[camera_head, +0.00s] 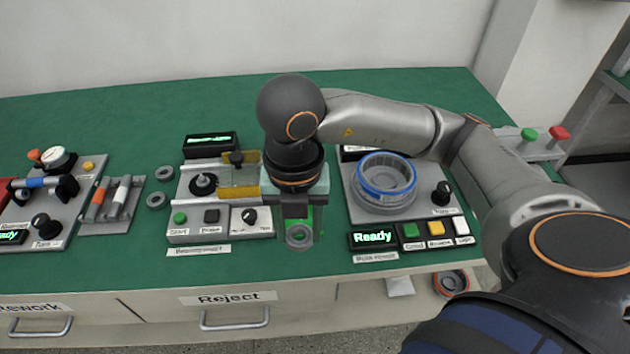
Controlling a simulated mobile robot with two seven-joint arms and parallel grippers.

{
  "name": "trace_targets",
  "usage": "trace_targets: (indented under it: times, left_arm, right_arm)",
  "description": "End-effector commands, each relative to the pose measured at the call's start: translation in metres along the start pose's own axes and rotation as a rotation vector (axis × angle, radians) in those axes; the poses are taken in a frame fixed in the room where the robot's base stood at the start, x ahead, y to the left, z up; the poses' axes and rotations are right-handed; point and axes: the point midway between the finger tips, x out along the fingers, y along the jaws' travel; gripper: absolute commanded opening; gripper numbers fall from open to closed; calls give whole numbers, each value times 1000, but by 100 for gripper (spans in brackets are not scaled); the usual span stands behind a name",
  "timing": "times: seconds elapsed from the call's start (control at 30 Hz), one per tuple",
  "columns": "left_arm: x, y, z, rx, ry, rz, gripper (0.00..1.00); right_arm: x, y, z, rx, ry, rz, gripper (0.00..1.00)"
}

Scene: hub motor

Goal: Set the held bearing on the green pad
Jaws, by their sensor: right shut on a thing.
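My right gripper (297,226) comes down from above, near the middle of the table. It is shut on a small grey ring-shaped bearing (299,238). A bright green pad (319,218) shows beside and behind the fingers, and the bearing appears over or at its front part. The gripper body and wrist hide much of the pad. I cannot tell whether the bearing touches it. My left gripper is not in view.
Left of the gripper stands a station with buttons and a knob (249,217). Two loose grey rings (156,199) (165,173) lie farther left. On the right stands a station with a blue-rimmed round housing (386,177) and a "Ready" display (373,238). The table's front edge is close.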

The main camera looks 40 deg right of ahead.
Motion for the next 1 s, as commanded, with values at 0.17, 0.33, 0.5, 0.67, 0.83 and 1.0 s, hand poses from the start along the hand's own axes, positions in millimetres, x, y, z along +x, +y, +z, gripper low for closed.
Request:
trace_targets:
  times: [0.17, 0.33, 0.5, 0.67, 0.83, 1.0]
  left_arm:
    - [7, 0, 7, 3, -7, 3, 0]
    - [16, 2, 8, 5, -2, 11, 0]
    - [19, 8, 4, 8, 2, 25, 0]
    - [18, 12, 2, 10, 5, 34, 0]
    - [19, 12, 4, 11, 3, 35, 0]
    - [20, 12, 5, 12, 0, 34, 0]
  right_arm:
    - [23, -1, 43, 10, 5, -4, 0]
    - [47, -1, 82, 8, 6, -3, 0]
    - [73, -1, 106, 6, 3, -3, 0]
    - [83, -1, 117, 3, 1, -2, 0]
    - [94, -1, 125, 4, 1, -3, 0]
    - [119, -2, 125, 2, 3, -3, 0]
